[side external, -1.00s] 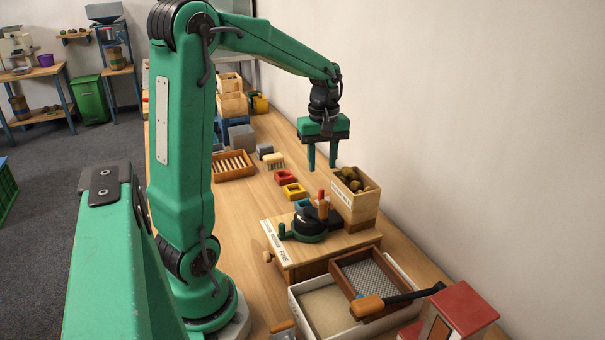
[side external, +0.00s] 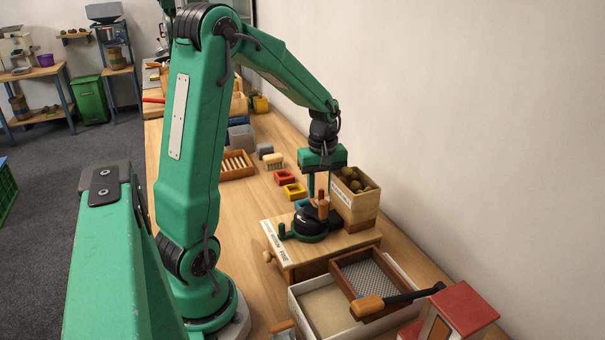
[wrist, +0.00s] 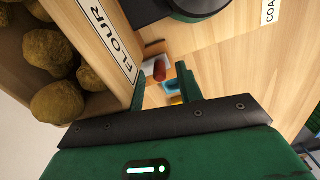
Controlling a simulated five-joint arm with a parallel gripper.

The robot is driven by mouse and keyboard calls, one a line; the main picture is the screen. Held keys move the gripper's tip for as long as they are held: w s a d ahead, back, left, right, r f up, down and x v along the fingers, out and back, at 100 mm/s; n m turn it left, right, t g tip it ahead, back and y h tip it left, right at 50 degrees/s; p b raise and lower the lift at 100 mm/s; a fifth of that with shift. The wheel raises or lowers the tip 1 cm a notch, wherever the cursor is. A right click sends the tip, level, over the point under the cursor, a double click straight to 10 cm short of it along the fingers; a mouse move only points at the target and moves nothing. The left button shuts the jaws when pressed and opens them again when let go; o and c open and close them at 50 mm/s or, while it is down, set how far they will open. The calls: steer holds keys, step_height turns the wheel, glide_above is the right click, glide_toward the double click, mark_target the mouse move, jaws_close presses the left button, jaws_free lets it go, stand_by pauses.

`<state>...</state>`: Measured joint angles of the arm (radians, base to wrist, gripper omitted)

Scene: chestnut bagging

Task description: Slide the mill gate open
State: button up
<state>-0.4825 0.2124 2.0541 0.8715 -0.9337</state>
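The mill (side external: 308,229) is a dark round body with a green-tipped crank, on a wooden box top. A small upright red-tipped handle (side external: 321,197) rises beside it; I cannot tell for sure that it is the gate's. My gripper (side external: 320,188) points down, its fingers apart, right at this handle. In the wrist view, the red tip (wrist: 160,70) shows between the spread fingertips of my gripper (wrist: 161,82). I see no clear contact with it. The mill's dark edge (wrist: 180,8) is at the top of the wrist view.
A wooden box of brown chestnuts (side external: 354,198), labelled FLOUR in the wrist view (wrist: 112,38), stands close to the right of my gripper. A sieve tray (side external: 371,279) sits over a white bin (side external: 304,310) in front. Red and yellow small blocks (side external: 294,190) lie behind.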

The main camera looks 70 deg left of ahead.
jaws_close()
steer(key=shift+a, duration=1.5)
jaws_free()
step_height(320, 180, up, 8)
